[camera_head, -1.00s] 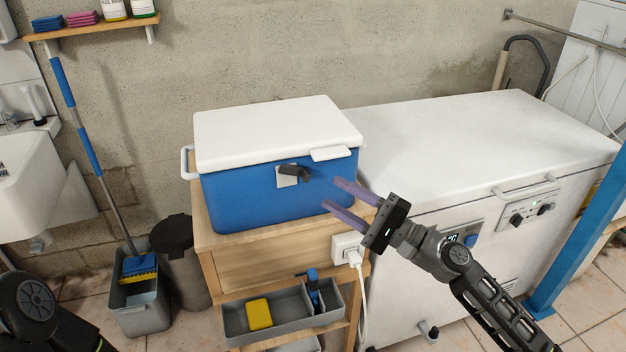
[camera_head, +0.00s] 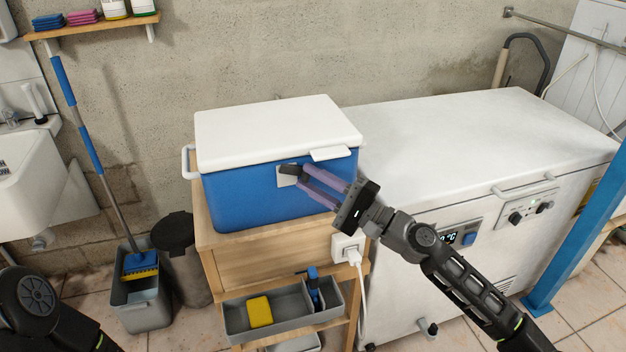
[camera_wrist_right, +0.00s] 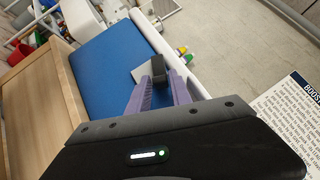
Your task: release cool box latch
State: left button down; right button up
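The cool box (camera_head: 262,205) is blue with a white lid (camera_head: 275,128) and stands on a wooden stand; its lid is down. On its front is a latch, a dark turn handle (camera_head: 289,170) on a pale plate (camera_head: 284,181). My right gripper (camera_head: 303,174) has purple fingers reaching in from the right, their tips at the latch. In the wrist view the dark handle (camera_wrist_right: 158,68) shows between the tips of the open fingers (camera_wrist_right: 159,85), with gaps on both sides; I cannot tell whether either finger touches it. My left gripper is out of view.
A white lid tab (camera_head: 330,153) juts out just above the right fingers. A white chest freezer (camera_head: 470,140) stands to the right. Below are a plug socket (camera_head: 346,246) with a cable and a grey tray (camera_head: 258,330) with a yellow sponge. A mop bucket (camera_head: 140,305) stands left.

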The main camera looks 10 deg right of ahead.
grip_shut()
jog(key=shift+r, duration=0.1)
jog(key=shift+d+r+n+g+h+p, duration=0.1)
jog(key=shift+r+n+g+h+p, duration=0.15)
jog(key=shift+n+g+p, duration=0.3)
jog(key=shift+d+r+n+g+h+p, duration=0.1)
jog(key=shift+r+n+g+h+p, duration=0.2)
jog(key=shift+n+p, duration=0.35)
jog(key=shift+f, duration=0.1)
jog(key=shift+o, duration=2.1)
grip_release()
